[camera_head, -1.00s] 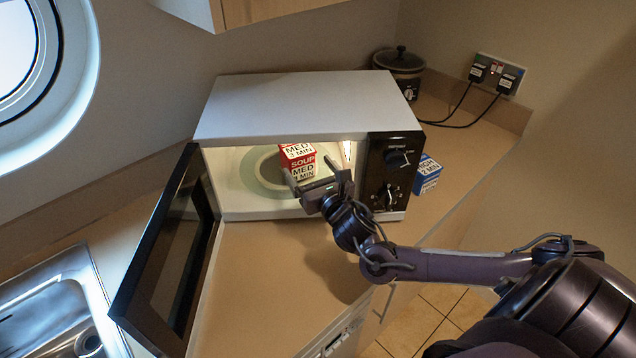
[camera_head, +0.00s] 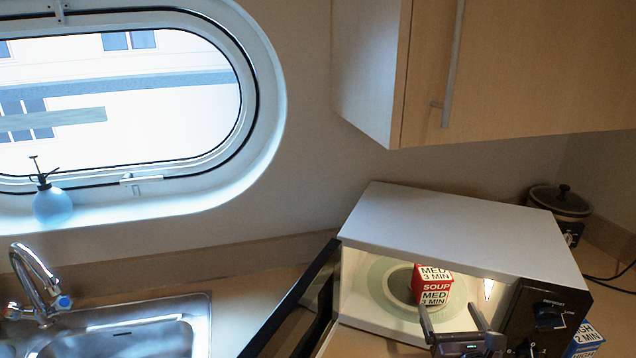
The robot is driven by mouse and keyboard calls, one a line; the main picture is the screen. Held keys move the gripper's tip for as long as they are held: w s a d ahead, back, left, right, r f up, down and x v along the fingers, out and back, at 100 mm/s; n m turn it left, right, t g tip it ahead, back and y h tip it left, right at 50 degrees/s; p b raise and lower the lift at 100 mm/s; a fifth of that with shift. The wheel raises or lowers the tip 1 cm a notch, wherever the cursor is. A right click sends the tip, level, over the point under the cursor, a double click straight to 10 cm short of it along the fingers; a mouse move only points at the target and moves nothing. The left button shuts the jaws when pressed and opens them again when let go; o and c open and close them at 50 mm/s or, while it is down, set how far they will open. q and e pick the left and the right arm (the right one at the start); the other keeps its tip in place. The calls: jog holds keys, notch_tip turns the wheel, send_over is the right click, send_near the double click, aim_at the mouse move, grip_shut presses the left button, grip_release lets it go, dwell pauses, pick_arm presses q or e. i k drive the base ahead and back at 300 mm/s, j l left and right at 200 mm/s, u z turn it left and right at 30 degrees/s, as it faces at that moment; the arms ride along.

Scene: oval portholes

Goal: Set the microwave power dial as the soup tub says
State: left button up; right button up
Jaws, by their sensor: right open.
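The white microwave (camera_head: 455,222) stands on the counter with its dark door (camera_head: 296,305) swung open to the left. The red and white soup tub (camera_head: 434,287) sits inside on the turntable; its label reads SOUP, MED, 3 MIN. The black control panel (camera_head: 549,313) is right of the opening; its upper dial (camera_head: 550,319) shows, but its setting is too small to read. A lower dial is partly cut off at the bottom edge. My right gripper (camera_head: 453,318) is open and empty in front of the tub, fingers towards the opening. My left gripper is not in view.
A blue and white box (camera_head: 587,338) reading HIGH, 2 MIN stands right of the microwave. A dark slow cooker (camera_head: 560,201) is behind it. A wall cabinet (camera_head: 500,75) hangs above. A sink (camera_head: 150,333) with tap (camera_head: 38,283) is at left, under the oval porthole (camera_head: 120,95).

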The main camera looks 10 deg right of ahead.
aim_at(547, 318)
jog(key=k+j, duration=0.1)
jog(key=k, duration=0.4)
jog(key=k+j, duration=0.1)
jog(key=k, duration=0.4)
